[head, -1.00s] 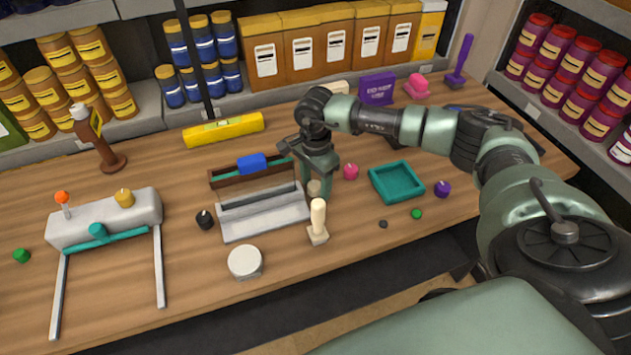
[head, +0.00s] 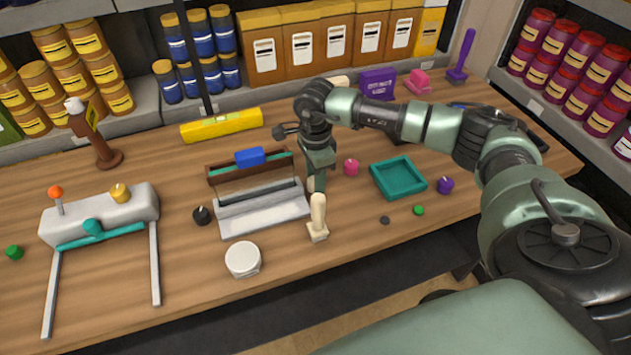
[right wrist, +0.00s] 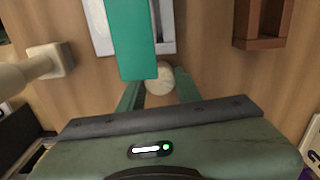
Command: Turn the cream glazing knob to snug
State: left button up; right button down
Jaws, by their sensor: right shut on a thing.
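The cream knob (right wrist: 159,81) is round and sits between the two fingers of my right gripper (right wrist: 157,92) in the right wrist view. In the head view, my right gripper (head: 316,182) points down at the right end of a pale grey frame (head: 262,217), and its fingers largely hide the knob. The gripper is shut on the knob. In the right wrist view, a teal bar (right wrist: 137,40) lies over the frame, close beside the knob. How far the knob is turned cannot be told. My left gripper is not in view.
A cream-handled tool (head: 318,218) stands just in front of the gripper. A pink knob (head: 351,167) and a teal tray (head: 398,178) are to its right. A white round tin (head: 242,259) and a black knob (head: 201,215) stand nearby. The front right tabletop is fairly clear.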

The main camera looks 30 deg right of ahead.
jog(key=m+b, duration=0.2)
jog(key=m, duration=0.3)
jog(key=shift+f+m+b, duration=0.1)
jog(key=shift+m+b, duration=0.9)
jog(key=shift+m, duration=1.4)
jog(key=c, duration=1)
grip_release()
jog(key=shift+s, duration=0.1)
